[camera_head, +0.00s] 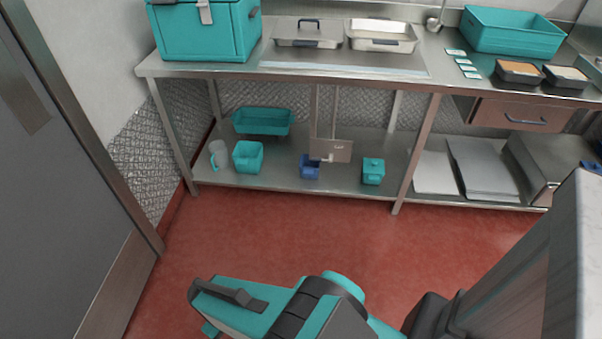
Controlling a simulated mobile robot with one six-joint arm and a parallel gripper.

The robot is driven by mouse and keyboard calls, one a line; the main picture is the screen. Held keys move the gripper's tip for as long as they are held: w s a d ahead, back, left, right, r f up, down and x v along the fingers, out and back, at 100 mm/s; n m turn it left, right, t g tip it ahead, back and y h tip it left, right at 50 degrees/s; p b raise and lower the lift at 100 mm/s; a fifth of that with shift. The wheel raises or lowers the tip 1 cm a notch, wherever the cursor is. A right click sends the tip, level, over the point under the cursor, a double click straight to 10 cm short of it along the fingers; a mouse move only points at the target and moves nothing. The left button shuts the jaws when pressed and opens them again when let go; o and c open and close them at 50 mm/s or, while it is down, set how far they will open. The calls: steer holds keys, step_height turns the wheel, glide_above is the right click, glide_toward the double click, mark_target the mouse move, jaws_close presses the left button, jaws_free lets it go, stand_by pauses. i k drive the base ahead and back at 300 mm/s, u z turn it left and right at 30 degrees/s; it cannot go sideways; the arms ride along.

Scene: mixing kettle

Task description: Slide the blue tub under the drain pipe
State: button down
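The small blue tub (309,172) stands on the lower steel shelf, near its front edge. Its upper right is partly covered by a metal plate (338,151). Two thin vertical pipes (333,110) come down from under the counter to this plate. A short pale spout end seems to show at the plate's lower left, close to the tub's right side; whether the tub is directly under it I cannot tell. My teal and dark arm reaches in at the bottom, with what looks like my gripper (205,305) at its left end, over the red floor, well apart from the tub. Its fingers are unclear.
On the same shelf stand a clear jug (219,153), teal tubs (248,157) and (373,172), and a teal tray (262,121) behind. Table legs (417,150) bound the shelf. A dark door (70,190) is at left. The red floor (300,235) before the shelf is clear.

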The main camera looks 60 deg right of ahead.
mark_target(309, 169)
steer(key=z, duration=0.15)
steer(key=i, duration=0.85)
steer(key=u, duration=0.35)
